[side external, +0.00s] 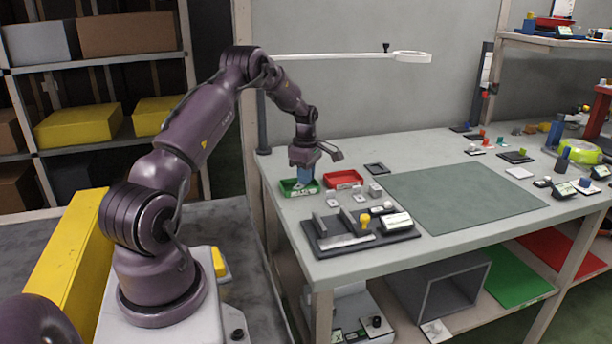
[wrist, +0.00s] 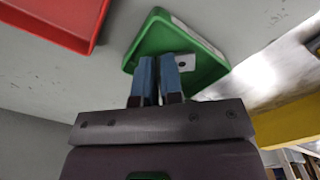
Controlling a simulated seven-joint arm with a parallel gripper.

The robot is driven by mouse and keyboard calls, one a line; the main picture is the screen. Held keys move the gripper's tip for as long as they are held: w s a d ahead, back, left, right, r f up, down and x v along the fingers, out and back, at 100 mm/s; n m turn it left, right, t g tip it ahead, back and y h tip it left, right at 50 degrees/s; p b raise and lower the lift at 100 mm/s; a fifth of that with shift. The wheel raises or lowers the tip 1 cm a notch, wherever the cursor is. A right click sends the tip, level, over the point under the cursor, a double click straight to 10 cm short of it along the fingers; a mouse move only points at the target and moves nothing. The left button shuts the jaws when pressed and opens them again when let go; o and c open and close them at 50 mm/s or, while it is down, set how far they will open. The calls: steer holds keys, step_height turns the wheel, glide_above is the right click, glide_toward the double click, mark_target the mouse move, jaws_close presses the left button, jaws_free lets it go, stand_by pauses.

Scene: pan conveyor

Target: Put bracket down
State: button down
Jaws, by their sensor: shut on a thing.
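My gripper (side external: 304,180) is lowered over the green tray (side external: 287,188) at the left end of the table. In the wrist view its two blue fingers (wrist: 163,60) point into the green tray (wrist: 150,32) and are close together. A small pale grey piece with a dark hole, which looks like the bracket (wrist: 185,61), shows at the fingertips. The fingers hide most of it. The jaws are shut on it. I cannot tell whether it touches the tray floor.
A red tray (side external: 343,178) stands just right of the green one. A dark fixture board (side external: 325,247) with blocks and a yellow knob lies in front. A green-grey mat (side external: 465,195) is bare.

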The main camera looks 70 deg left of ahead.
steer(key=shift+f, duration=0.15)
steer(key=c, duration=1.5)
jaws_free()
steer(key=shift+c, duration=0.2)
step_height(320, 180, up, 12)
steer(key=d+r+m+t+y, duration=0.1)
steer(key=d+r+m, duration=0.55)
steer(key=d, duration=0.55)
steer(key=d+r+m+t, duration=0.2)
steer(key=d+r+m, duration=0.5)
steer(key=d, duration=0.4)
steer(key=s+d+m+t+h, duration=0.1)
steer(key=s+d+m+t, duration=0.1)
steer(key=s+d+m, duration=1.1)
steer(key=s+d, duration=0.1)
steer(key=d, duration=0.2)
steer(key=shift+s+f+t, duration=0.2)
steer(key=shift+s+t, duration=0.1)
steer(key=shift+s, duration=0.1)
